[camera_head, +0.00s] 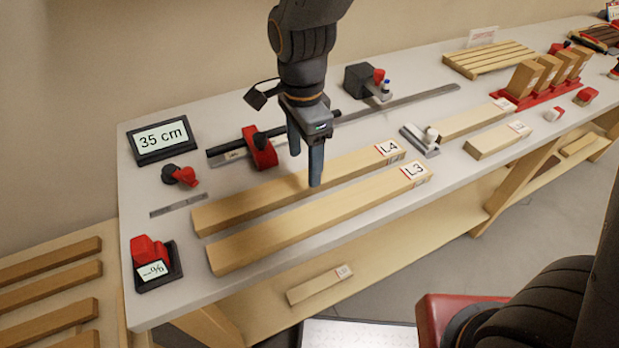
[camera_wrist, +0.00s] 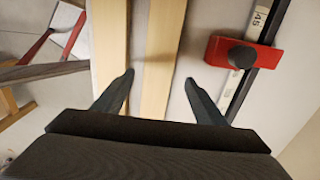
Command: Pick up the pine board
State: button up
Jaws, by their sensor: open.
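Two long pale wooden boards lie side by side on the bench, one labelled L4 (camera_head: 250,203) and one labelled L3 (camera_head: 300,225). Neither is marked as pine, so I cannot tell which is meant. My gripper (camera_head: 305,168) is open and empty, pointing down over the L4 board, with one finger in front of it and one behind. In the wrist view my fingertips (camera_wrist: 159,77) lie on either side of the L4 board (camera_wrist: 160,50). The L3 board (camera_wrist: 108,45) is left of the fingers. I cannot tell whether the fingers touch wood.
A red stop (camera_head: 259,148) on a dark rail stands behind the boards; it shows right of my fingers in the wrist view (camera_wrist: 243,53). A 35 cm display (camera_head: 162,138) and a red-topped gauge (camera_head: 152,264) are at left. A metal square (camera_head: 420,140) and shorter boards (camera_head: 498,141) lie at right.

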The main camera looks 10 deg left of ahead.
jog(key=f, duration=0.2)
jog(key=f+p, duration=0.1)
jog(key=f, duration=0.1)
jog(key=shift+d, duration=0.4)
jog(key=shift+f, duration=0.65)
jog(key=c, duration=1.5)
